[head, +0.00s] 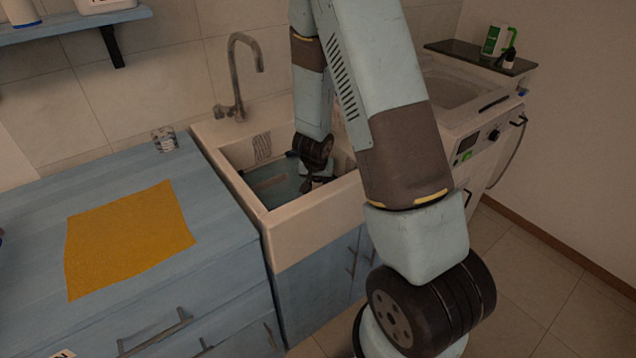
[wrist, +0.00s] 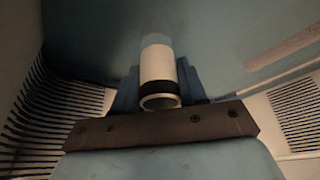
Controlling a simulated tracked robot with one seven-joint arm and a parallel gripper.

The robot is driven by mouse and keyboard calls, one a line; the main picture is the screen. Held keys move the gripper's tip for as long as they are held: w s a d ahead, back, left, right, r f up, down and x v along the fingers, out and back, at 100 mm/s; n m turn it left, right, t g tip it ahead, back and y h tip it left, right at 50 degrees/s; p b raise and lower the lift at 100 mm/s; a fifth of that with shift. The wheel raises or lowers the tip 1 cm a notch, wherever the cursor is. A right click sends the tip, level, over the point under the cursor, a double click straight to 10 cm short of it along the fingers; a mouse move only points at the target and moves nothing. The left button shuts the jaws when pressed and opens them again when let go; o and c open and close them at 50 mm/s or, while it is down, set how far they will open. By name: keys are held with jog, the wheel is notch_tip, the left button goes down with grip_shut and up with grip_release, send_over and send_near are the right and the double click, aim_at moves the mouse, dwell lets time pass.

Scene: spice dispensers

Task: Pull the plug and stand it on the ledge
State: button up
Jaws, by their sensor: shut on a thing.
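My gripper (head: 314,183) reaches down into the white sink (head: 318,222), near its right side. In the wrist view, its blue fingers (wrist: 157,88) are shut on the plug (wrist: 158,66), a pale upright tube with a dark band and a hollow, ringed top end. The far part of the tube looks bluish, as if under water. I cannot tell whether its lower end is seated in the drain. The plug is hidden by my arm in the head view. The sink's pale back ledge (head: 262,114) carries the tap.
A grey curved tap (head: 238,80) rises behind the sink. Bluish water (head: 285,190) lies in the basin. A glass (head: 164,139) and an orange cloth (head: 125,237) are on the blue counter (head: 215,262) at left. A white machine (head: 470,105) stands at right.

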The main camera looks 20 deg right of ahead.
jog(key=shift+r, duration=0.95)
dwell(0.3)
jog(key=shift+r, duration=1.85)
jog(key=shift+r, duration=0.15)
